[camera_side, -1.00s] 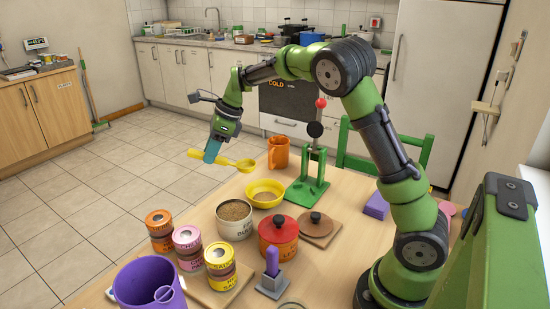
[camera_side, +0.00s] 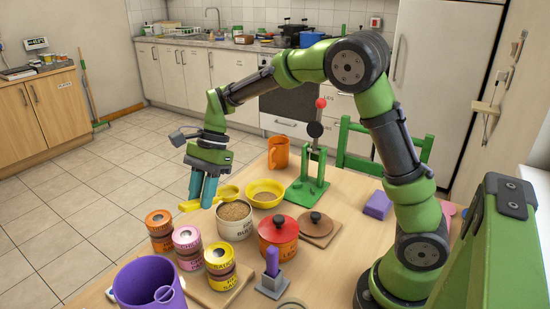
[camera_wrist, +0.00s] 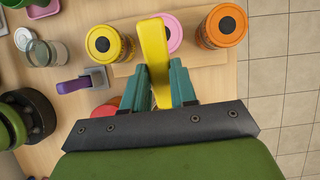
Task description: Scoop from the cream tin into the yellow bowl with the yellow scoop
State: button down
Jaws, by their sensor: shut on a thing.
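My gripper (camera_side: 203,203) is shut on the handle of the yellow scoop (camera_side: 188,206), just left of the cream tin. The scoop's cup (camera_side: 229,192) points right, by the tin's back rim; I cannot tell whether it touches, and its contents do not show. The cream tin (camera_side: 235,228) is upright and holds brown grains. The yellow bowl (camera_side: 257,204) stands behind and right of the tin, with some brown grains inside. In the wrist view the scoop's handle (camera_wrist: 154,50) sticks out between my fingers (camera_wrist: 158,75); the tin and bowl are not clearly seen there.
Orange (camera_side: 159,230), pink (camera_side: 187,248) and yellow (camera_side: 219,266) tins stand in front. A red-lidded pot (camera_side: 278,238) is right of the cream tin. An orange mug (camera_side: 278,153) and a green stand (camera_side: 308,190) are behind. A purple bucket (camera_side: 148,285) is front left.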

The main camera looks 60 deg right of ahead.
aim_at(215, 201)
jog(key=d+y, duration=0.3)
jog(key=y, duration=0.1)
jog(key=shift+d, duration=0.35)
jog(key=shift+f+y, duration=0.3)
jog(key=shift+y, duration=0.1)
jog(key=shift+f, duration=2.05)
